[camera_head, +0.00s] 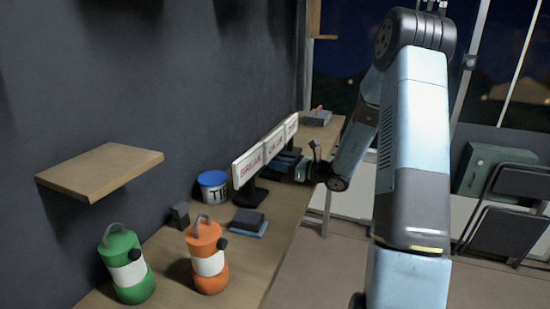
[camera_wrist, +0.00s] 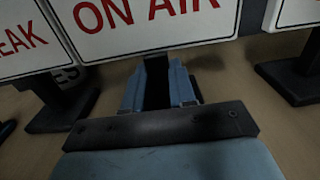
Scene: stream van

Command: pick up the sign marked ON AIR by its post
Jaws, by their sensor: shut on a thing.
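The ON AIR sign is a white board with red letters (camera_head: 275,143) in the middle of a row of three signs on the wooden counter. In the wrist view its board (camera_wrist: 150,22) fills the top middle, above its dark post (camera_wrist: 157,68). My gripper (camera_head: 291,166) reaches in from the right at the row. In the wrist view my gripper (camera_wrist: 157,90) is shut on the post, one finger on each side, below the board. The sign's base is mostly hidden by my fingers; I cannot tell whether it touches the counter.
The BREAK sign (camera_wrist: 22,40) stands close on the left, and a third sign (camera_wrist: 297,12) close on the right. On the counter (camera_head: 262,262) are a TIPS bucket (camera_head: 212,187), an orange lantern (camera_head: 207,262), a green lantern (camera_head: 128,268) and small dark boxes (camera_head: 249,221). A shelf (camera_head: 98,170) juts from the wall.

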